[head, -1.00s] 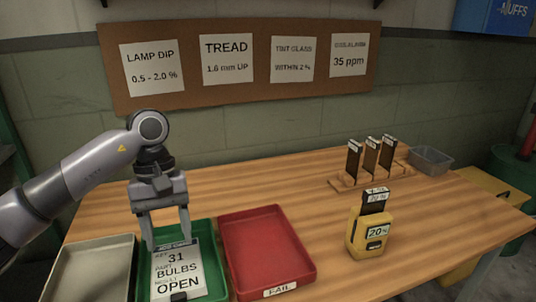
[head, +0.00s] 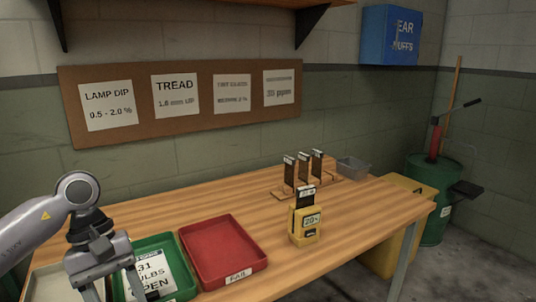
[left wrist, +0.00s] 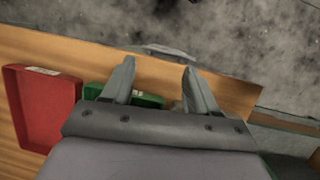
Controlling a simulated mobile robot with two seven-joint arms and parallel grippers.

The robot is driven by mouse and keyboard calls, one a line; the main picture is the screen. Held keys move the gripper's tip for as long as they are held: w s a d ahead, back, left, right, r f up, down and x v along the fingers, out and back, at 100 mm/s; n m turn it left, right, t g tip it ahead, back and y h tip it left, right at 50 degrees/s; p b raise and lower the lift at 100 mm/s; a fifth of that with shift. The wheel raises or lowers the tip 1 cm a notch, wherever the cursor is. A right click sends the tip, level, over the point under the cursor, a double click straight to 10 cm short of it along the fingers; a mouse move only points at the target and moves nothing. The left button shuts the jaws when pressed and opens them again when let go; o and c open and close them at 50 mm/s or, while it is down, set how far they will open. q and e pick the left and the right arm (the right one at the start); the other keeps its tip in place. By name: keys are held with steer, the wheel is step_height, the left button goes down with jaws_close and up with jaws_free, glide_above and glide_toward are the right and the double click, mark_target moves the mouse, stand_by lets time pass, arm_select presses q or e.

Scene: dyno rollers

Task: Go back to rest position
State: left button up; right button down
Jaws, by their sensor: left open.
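My left gripper (head: 108,292) is at the lower left in the head view, above the near left part of the bench, over the grey tray (head: 52,283) and the left edge of the green tray (head: 178,267). Its fingers are apart and nothing is between them. In the left wrist view the open fingers (left wrist: 158,80) show above the green tray (left wrist: 148,99), which is mostly hidden by the gripper. A white card (head: 150,272) reading 31 bulbs and open lies in the green tray. My right gripper is not in view.
A red tray (head: 215,246) labelled FAIL sits right of the green one. A yellow tester (head: 305,222) stands mid-bench. Behind it are a wooden rack (head: 283,194) with dark upright plates and a grey bin (head: 353,167). A green drum (head: 428,185) stands at the right.

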arm_select(q)
steer(key=s+d+r+n+t+h+p, duration=0.1)
steer(key=s+d+r+n+h+p, duration=0.1)
steer(key=d+n+h, duration=0.7)
steer(key=s+d+r+n+h+p, duration=0.2)
steer(key=d+n+h, duration=0.4)
steer(key=d, duration=0.5)
steer(key=w+a+f+n+t+y+p, duration=0.2)
steer(key=a+f+n+t+y, duration=0.2)
steer(key=n+t, duration=0.95)
steer(key=w+a+f+n+t+y+p, duration=0.1)
steer(key=w+a+f+n+t+y, duration=0.3)
steer(key=n, duration=1.6)
steer(key=s+a+f+n+g+y+p, duration=0.1)
steer(key=s+a+f+n+g+y, duration=0.1)
steer(key=s+a+f+n+y, duration=0.2)
steer(key=s+a+f+n+g+y+p, duration=0.1)
steer(key=s+a+f+n+g+y, duration=0.2)
steer(key=s+f+n, duration=0.7)
steer(key=shift+s+a+f+y, duration=0.35)
steer(key=shift+s+f+y, duration=0.05)
steer(key=shift+s, duration=0.35)
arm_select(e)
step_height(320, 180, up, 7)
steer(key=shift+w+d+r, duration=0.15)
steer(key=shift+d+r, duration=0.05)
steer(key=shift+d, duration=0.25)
